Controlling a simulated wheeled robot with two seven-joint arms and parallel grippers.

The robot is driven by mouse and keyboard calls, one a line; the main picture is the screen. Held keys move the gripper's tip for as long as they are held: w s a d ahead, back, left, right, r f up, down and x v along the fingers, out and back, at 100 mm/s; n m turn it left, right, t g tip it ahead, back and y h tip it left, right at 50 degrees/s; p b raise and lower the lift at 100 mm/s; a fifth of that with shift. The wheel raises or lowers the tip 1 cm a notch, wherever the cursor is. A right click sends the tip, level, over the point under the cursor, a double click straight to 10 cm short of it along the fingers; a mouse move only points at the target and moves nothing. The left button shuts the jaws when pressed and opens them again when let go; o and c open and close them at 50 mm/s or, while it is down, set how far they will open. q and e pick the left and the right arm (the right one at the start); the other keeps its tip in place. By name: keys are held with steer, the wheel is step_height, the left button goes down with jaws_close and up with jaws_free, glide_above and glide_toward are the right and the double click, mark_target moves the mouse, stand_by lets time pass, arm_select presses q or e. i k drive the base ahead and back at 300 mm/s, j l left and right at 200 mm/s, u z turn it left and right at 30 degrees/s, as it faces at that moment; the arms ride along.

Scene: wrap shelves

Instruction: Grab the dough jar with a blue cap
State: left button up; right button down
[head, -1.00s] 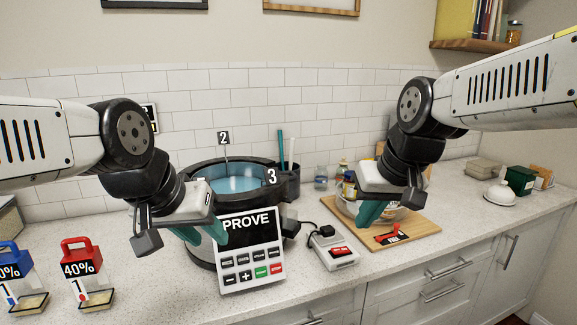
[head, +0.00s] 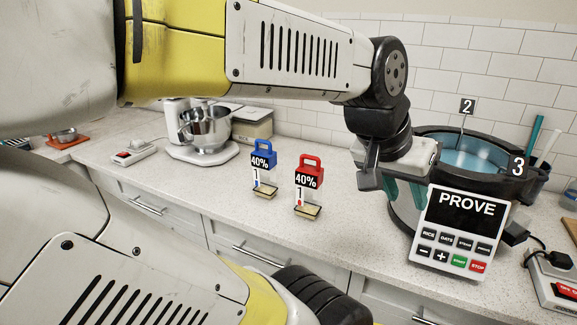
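The dough jar with the blue cap (head: 263,159) stands on the counter in the head view, left of centre. My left gripper (head: 405,192) hangs to the right of both jars, in front of the round cooker. Its teal fingers appear apart and empty, partly hidden by the wrist. It touches neither jar. My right gripper is not in view.
The cooker with blue-tinted top (head: 470,157) and a "PROVE" panel (head: 461,210) stands right. A stand mixer (head: 205,125) and a small scale-like device (head: 133,152) are on the left. The counter around the jars is mostly clear. My arm links cover the left foreground.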

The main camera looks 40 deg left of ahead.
mark_target(263, 160)
steer(key=u, duration=1.8)
steer(key=i+j+z, duration=0.1)
steer(key=j, duration=0.55)
steer(key=i+j+z, duration=0.1)
steer(key=j, duration=0.55)
